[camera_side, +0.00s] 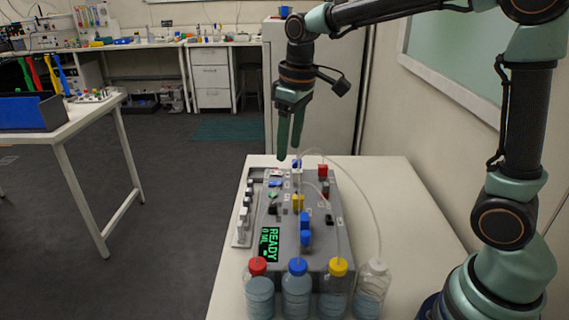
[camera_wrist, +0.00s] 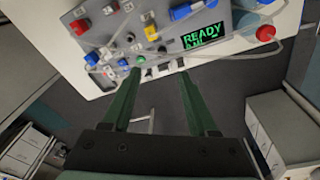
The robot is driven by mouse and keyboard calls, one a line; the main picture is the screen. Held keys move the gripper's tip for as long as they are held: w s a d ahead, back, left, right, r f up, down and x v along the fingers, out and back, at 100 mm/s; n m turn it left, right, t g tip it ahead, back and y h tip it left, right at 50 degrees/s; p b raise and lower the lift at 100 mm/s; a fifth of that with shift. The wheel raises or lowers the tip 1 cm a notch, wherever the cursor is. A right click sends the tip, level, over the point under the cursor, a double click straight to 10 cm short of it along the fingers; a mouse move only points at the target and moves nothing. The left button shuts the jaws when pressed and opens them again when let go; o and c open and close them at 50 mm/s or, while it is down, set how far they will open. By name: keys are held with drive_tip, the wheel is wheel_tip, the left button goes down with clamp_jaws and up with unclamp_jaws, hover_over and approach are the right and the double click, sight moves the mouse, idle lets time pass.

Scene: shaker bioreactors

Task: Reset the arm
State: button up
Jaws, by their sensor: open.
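My gripper (camera_side: 290,150) hangs down from my wrist above the far end of the grey bioreactor machine (camera_side: 318,245), its green fingers pointing down. In the wrist view my gripper (camera_wrist: 160,85) shows two dark green fingers spread apart with nothing between them. The machine carries red, yellow, blue and black knobs and connectors, with a lit display (camera_side: 269,244) reading READY. In the side view the left fingertip looks close to the parts at the machine's far end; I cannot tell whether it touches.
Bottles with red (camera_side: 258,266), blue (camera_side: 297,266), yellow (camera_side: 338,267) and white (camera_side: 378,266) caps stand along the machine's near side. Thin clear tubes (camera_side: 372,210) arch over it. A whiteboard (camera_side: 470,60) is on the right wall. A side table (camera_side: 100,108) with a blue bin stands left.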

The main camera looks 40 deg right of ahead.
drive_tip(key=s+d+m+t, duration=0.3)
drive_tip(key=s+t, duration=0.1)
drive_tip(key=s, duration=0.8)
drive_tip(key=shift+s+r, duration=0.35)
